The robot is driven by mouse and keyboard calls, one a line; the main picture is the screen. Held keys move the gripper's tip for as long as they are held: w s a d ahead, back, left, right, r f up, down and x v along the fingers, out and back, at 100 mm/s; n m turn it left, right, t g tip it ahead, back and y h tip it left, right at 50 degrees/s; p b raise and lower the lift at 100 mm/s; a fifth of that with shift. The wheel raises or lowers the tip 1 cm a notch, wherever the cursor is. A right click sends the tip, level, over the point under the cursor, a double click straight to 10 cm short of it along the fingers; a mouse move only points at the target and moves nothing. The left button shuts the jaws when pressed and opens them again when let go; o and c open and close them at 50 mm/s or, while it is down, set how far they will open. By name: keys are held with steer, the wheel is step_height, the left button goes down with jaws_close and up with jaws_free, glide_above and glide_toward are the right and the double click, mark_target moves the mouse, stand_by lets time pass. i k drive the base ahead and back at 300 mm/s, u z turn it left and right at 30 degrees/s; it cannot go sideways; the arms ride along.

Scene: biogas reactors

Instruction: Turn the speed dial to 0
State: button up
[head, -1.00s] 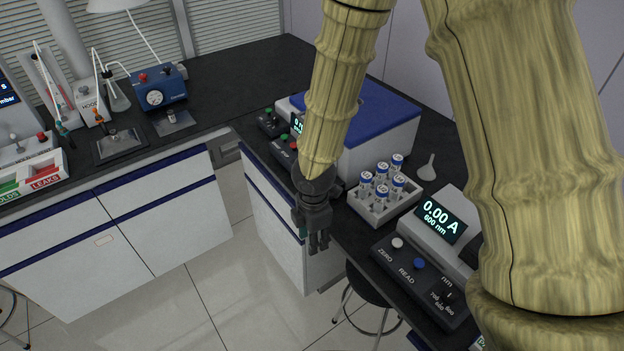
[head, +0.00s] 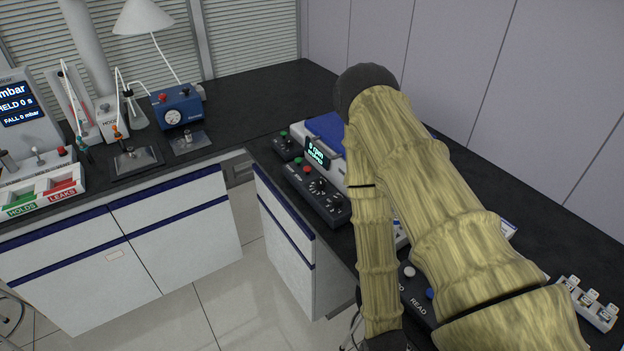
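The black control panel (head: 315,195) lies along the front edge of the right bench, before a white box with a blue lid. It carries a large round dial (head: 318,187) with pale marks around it and a smaller knob (head: 336,201) to its right. I take the large one for the speed dial; its labels and pointer are too small to read. The small display (head: 317,153) above seems to read 0 rpm, with a second line I cannot read. My arm comes down right of the panel and leaves the bottom edge, so my gripper is out of view.
A green-buttoned black box (head: 286,148) stands left of the panel. A blue device with a gauge (head: 176,112) and a HOLDS/LEAKS tray (head: 42,193) stand on the left bench. My arm hides much of the right bench. Open floor (head: 225,290) lies before the benches.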

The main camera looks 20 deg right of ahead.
mark_target(320, 182)
steer(key=u, duration=2.15)
steer(key=i, duration=3)
steer(key=z, duration=3.55)
steer(key=i, duration=0.55)
steer(key=u, duration=0.05)
